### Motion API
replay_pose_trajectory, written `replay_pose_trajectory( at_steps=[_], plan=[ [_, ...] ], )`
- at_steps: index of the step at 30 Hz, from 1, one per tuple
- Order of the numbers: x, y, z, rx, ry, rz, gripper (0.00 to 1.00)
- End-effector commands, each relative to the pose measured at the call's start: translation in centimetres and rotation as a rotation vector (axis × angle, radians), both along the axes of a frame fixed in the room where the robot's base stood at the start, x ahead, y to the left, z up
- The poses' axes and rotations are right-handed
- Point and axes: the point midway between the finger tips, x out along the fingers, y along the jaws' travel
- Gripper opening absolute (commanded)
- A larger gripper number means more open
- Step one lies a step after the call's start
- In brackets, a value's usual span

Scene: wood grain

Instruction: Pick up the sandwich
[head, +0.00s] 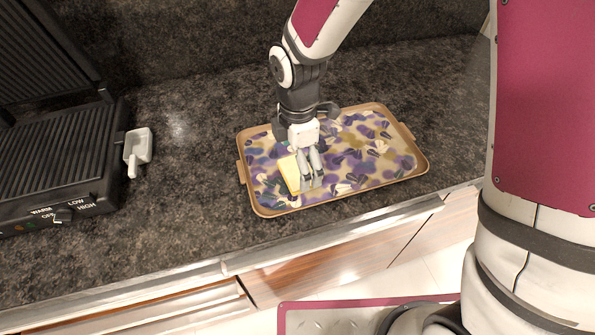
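The sandwich (289,173) shows in the head view as a small yellow, bread-coloured piece. It lies on the left part of a patterned tray (350,194) with a tan rim. My gripper (312,182) points down over the tray, with its fingers right at the sandwich's right side. The fingers and the wrist hide part of the sandwich. I cannot tell whether the fingers are closed on it, or whether it touches the tray all along its underside.
A black contact grill (62,165) stands open at the left on the dark stone counter (190,190). A small white scoop-like item (138,149) lies beside it. The counter between grill and tray is clear. Drawers (330,262) are below the front edge.

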Motion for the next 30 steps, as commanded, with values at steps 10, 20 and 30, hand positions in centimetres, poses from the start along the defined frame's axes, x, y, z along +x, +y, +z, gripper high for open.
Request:
replay_pose_trajectory(
  at_steps=[10,20,30],
  plan=[
    [0.0,0.1,-2.5,0.0,-0.001,0.0,1.0],
    [0.1,0.1,-2.5,0.0,-0.001,0.0,0.55],
    [0.1,0.1,-2.4,0.0,-0.001,0.0,0.5]
  ],
)
